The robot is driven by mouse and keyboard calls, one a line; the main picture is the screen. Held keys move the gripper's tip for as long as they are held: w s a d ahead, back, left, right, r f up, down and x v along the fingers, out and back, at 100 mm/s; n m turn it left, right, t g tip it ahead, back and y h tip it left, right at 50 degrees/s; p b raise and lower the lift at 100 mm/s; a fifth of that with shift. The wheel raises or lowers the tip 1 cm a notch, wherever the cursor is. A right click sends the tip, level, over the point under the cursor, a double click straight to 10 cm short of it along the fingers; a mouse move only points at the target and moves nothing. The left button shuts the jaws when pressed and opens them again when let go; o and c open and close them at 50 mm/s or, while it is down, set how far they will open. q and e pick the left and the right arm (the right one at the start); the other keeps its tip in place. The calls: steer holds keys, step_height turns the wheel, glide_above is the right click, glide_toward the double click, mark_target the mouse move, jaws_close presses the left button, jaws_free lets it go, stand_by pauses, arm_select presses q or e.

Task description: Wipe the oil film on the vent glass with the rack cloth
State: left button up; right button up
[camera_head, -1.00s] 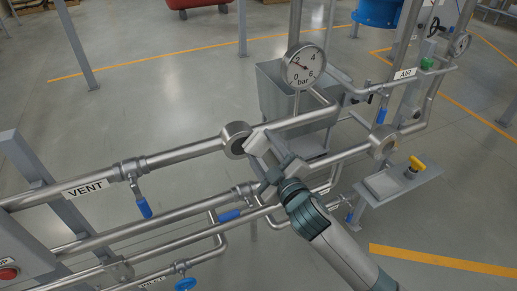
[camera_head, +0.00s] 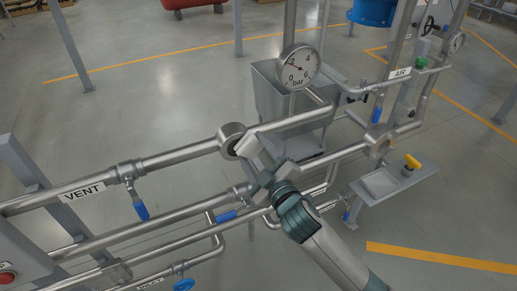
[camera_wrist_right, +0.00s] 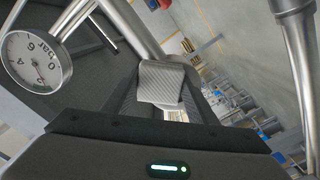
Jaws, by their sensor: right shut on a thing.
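The vent glass (camera_head: 229,136) is a round metal-rimmed sight glass on the upper pipe, in line with the VENT label (camera_head: 84,191). My right gripper (camera_head: 256,155) is shut on the pale grey cloth (camera_head: 246,146), at the right side of the glass. The cloth covers part of the rim there; whether it touches the glass I cannot tell. In the right wrist view the folded, ribbed cloth (camera_wrist_right: 160,82) sits between the fingers and hides what lies behind it. No oil film can be made out. My left gripper is not in view.
A pressure gauge (camera_head: 299,65) stands above the pipe, right of the glass. A second round glass (camera_head: 380,139) sits on the right-hand pipe. Blue-handled valves (camera_head: 140,210) hang below the pipes. A small shelf (camera_head: 402,181) with a yellow handle (camera_head: 412,162) is at right. A grey bin (camera_head: 268,92) stands behind.

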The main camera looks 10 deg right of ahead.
steer(key=shift+s+a+r, duration=0.1)
steer(key=shift+s+a, duration=0.15)
steer(key=shift+a, duration=0.55)
steer(key=shift+s+a, duration=0.25)
steer(key=shift+a, duration=0.5)
steer(key=shift+s+a, duration=0.25)
steer(key=shift+a, duration=0.45)
steer(key=shift+s+a, duration=0.25)
steer(key=shift+a, duration=0.45)
steer(key=shift+s+a, duration=0.25)
steer(key=shift+a, duration=0.45)
steer(key=p, duration=0.2)
glide_toward(222, 151)
steer(key=shift+w+r, duration=0.1)
steer(key=shift+r, duration=0.05)
